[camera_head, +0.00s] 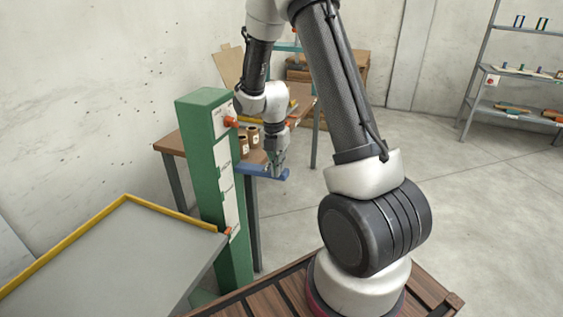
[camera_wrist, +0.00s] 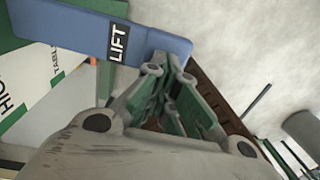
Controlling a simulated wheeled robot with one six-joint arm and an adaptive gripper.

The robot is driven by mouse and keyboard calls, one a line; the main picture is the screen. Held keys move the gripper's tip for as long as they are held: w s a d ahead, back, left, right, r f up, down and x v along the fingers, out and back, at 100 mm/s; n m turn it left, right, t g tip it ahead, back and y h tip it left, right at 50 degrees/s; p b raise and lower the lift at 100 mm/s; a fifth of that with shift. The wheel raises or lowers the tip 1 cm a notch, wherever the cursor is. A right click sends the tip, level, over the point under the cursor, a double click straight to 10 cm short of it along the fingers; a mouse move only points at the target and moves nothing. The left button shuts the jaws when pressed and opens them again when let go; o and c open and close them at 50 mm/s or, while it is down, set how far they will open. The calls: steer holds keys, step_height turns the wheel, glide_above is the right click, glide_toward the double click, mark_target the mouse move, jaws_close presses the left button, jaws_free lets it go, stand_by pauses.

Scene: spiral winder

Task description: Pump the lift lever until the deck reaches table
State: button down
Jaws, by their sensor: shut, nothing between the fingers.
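The blue lift lever (camera_head: 262,172) sticks out to the right from the green column (camera_head: 231,268). In the wrist view the lever (camera_wrist: 70,28) bears a black "LIFT" label. My gripper (camera_head: 276,173) is shut and empty at the lever's outer end, with its fingertips (camera_wrist: 165,62) close against or over it; I cannot tell if they touch. The grey deck (camera_head: 110,262) with a yellow rim is at the lower left, beside the column. An orange pointer (camera_head: 230,231) sits low on the column's white scale, near deck height. Part of the scale reads "TABLE" in the wrist view.
An orange knob (camera_head: 231,121) juts from the column's upper part. A brown table (camera_head: 170,143) with brown rolls (camera_head: 253,133) stands behind the column. A metal shelf (camera_head: 520,70) is at the far right. The floor between is clear.

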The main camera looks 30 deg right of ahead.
steer(key=f, duration=0.3)
steer(key=shift+s+d+f+t+y, duration=0.2)
steer(key=shift+s+t+y, duration=0.05)
steer(key=shift+t+y, duration=0.15)
steer(key=shift+s+f, duration=0.1)
steer(key=shift+f, duration=1.2)
steer(key=shift+s+f, duration=0.1)
steer(key=shift+s, duration=0.05)
